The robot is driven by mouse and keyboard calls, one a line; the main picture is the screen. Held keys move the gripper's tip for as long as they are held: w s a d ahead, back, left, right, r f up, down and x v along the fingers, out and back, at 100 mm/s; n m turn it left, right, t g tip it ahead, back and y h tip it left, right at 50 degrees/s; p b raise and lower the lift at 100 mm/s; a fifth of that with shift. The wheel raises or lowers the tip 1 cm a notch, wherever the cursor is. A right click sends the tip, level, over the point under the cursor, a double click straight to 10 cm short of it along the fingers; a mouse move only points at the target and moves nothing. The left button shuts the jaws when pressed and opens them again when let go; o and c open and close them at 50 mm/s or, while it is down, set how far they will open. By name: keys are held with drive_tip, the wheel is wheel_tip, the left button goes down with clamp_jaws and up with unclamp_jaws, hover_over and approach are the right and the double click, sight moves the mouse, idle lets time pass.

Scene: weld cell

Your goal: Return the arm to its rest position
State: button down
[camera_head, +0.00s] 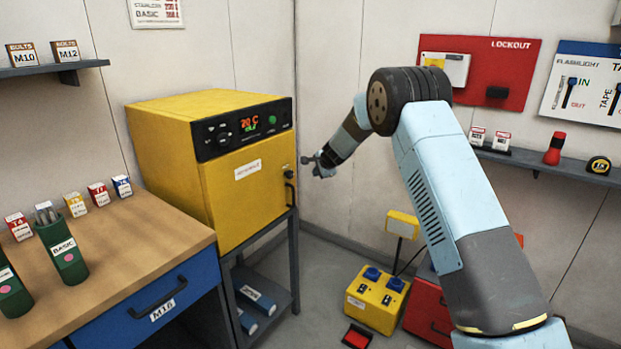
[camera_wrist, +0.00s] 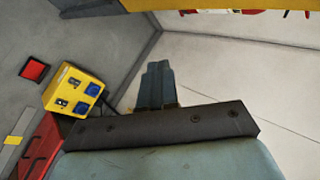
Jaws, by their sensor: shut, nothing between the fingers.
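My arm rises from the lower right in the head view and bends at a dark elbow. My gripper (camera_head: 319,163) hangs at its far end, just right of the yellow oven's door and handle. A small gap seems to lie between them, though the exact distance is hard to tell. In the wrist view my gripper (camera_wrist: 158,70) shows two dark fingers side by side, closed together with nothing held. The yellow oven (camera_head: 165,150) has its door shut and a lit display.
A wooden bench (camera_head: 130,235) with green canisters stands at left. A yellow socket box (camera_head: 376,300) and a red cabinet (camera_head: 428,312) stand on the floor below my arm. A shelf (camera_head: 545,163) with a flashlight and tape is at right. Open space surrounds my gripper's right side.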

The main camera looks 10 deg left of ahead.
drive_tip(key=s+d+r+m+t+h, duration=0.1)
drive_tip(key=s+d+r+m+t, duration=0.15)
drive_tip(key=d+r+m, duration=0.6)
drive_tip(key=s+d+r+m+t+h, duration=0.1)
drive_tip(key=s+d+r+m+t, duration=0.15)
drive_tip(key=d+r+m, duration=0.65)
drive_tip(key=s+d+r+m+g+h, duration=0.1)
drive_tip(key=s+d+r+m+h, duration=0.3)
drive_tip(key=s+d+r+m, duration=0.75)
drive_tip(key=s+d+r+m+g+h, duration=0.1)
drive_tip(key=s+d+m+g, duration=0.15)
drive_tip(key=s+m, duration=0.8)
drive_tip(key=s+d+r+m+g+h, duration=0.15)
drive_tip(key=s+d+m, duration=0.4)
drive_tip(key=s, duration=0.75)
drive_tip(key=s+a+f+m+g+y, duration=0.1)
drive_tip(key=s+a+f+m+y, duration=0.1)
drive_tip(key=s+m, duration=0.5)
drive_tip(key=s+a+f+m+g+y, duration=0.1)
drive_tip(key=s+f+m, duration=0.4)
drive_tip(key=s, duration=1)
drive_tip(key=a+m, duration=0.1)
drive_tip(key=m, duration=0.2)
drive_tip(key=shift+s+a+f+y, duration=0.2)
drive_tip(key=shift+s+f+y, duration=0.1)
drive_tip(key=shift+s+y, duration=0.05)
